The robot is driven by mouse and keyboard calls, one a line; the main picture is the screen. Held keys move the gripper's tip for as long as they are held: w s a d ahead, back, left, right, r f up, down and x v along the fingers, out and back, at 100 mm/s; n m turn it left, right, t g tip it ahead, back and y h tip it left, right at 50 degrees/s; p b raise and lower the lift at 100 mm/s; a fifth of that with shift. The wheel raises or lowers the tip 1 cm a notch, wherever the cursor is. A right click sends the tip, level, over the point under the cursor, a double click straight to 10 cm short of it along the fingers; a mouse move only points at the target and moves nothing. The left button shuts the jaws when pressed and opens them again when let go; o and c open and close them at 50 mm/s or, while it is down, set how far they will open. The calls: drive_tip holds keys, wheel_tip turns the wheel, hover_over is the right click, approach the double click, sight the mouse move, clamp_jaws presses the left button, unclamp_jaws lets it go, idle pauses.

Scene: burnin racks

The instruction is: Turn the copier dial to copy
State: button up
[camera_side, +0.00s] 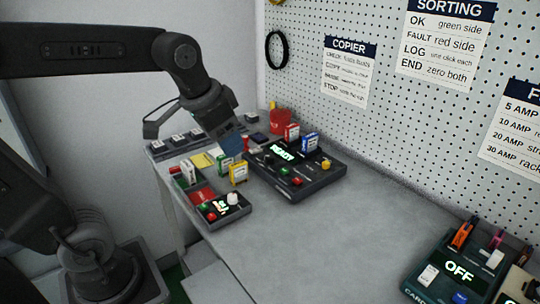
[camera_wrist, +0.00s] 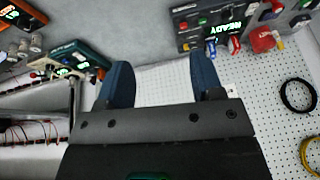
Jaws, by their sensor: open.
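The copier is most likely the dark box with a lit READY display (camera_side: 318,172), at the back middle of the bench in the side view. It has red and green buttons, a yellow knob (camera_side: 326,163), and red and blue cards standing at its rear. I cannot tell for sure which part is the dial or where it points. The box also shows upside down at the top right of the wrist view (camera_wrist: 205,43). My gripper (camera_side: 234,150) is open and empty, with blue fingers, above the bench left of the box. In the wrist view my gripper (camera_wrist: 160,62) shows nothing between its fingers.
A smaller panel (camera_side: 235,213) with a white knob and a lit display stands in front of the box. A red cup (camera_side: 281,121) is behind. A teal OFF panel (camera_side: 430,268) is at the right. A COPIER sheet (camera_side: 348,72) hangs on the pegboard. The middle bench is clear.

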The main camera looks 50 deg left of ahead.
drive_tip(key=w+a+m+g, duration=0.15)
drive_tip(key=w+a, duration=0.35)
drive_tip(key=w, duration=0.5)
drive_tip(key=m+g, duration=0.2)
drive_tip(key=g, duration=0.1)
hover_over(270, 156)
wheel_tip(270, 156, down, 10)
wheel_tip(270, 156, down, 13)
drive_tip(key=shift+f, duration=0.15)
drive_tip(key=c, duration=0.9)
